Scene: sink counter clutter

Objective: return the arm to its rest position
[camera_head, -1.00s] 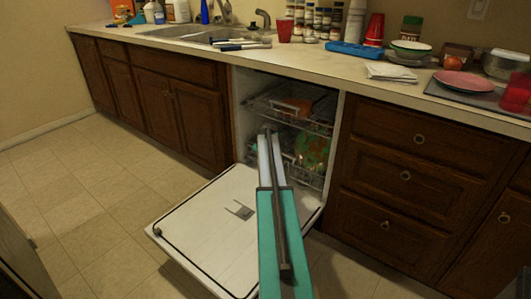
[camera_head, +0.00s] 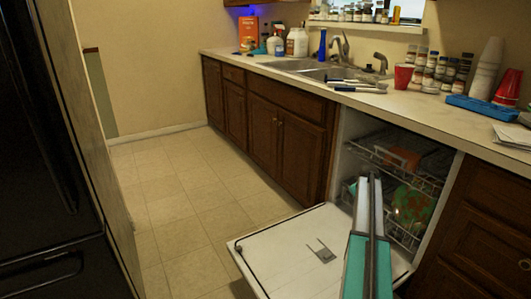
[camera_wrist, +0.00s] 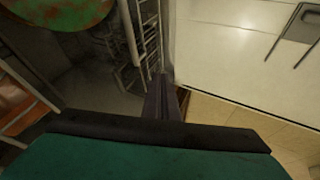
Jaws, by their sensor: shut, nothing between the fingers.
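My gripper (camera_wrist: 163,98) shows in the wrist view as dark fingers held together, with nothing between them. It is at the open dishwasher, between the wire racks and the lowered door (camera_head: 305,262). In the head view my teal and grey arm reaches up from the bottom edge toward the dishwasher; the fingers cannot be made out there. The wire rack (camera_wrist: 146,35) is close beside the fingers in the wrist view. A green and orange round dish (camera_wrist: 62,12) lies at the upper left of that view and also shows in the lower rack (camera_head: 412,208).
The upper rack (camera_head: 372,150) holds an orange item (camera_head: 403,158). The counter (camera_head: 440,108) above carries a red cup (camera_head: 403,76), a blue tray (camera_head: 482,108) and several jars. A dark fridge (camera_head: 50,150) stands at the left. The tiled floor (camera_head: 180,200) between is clear.

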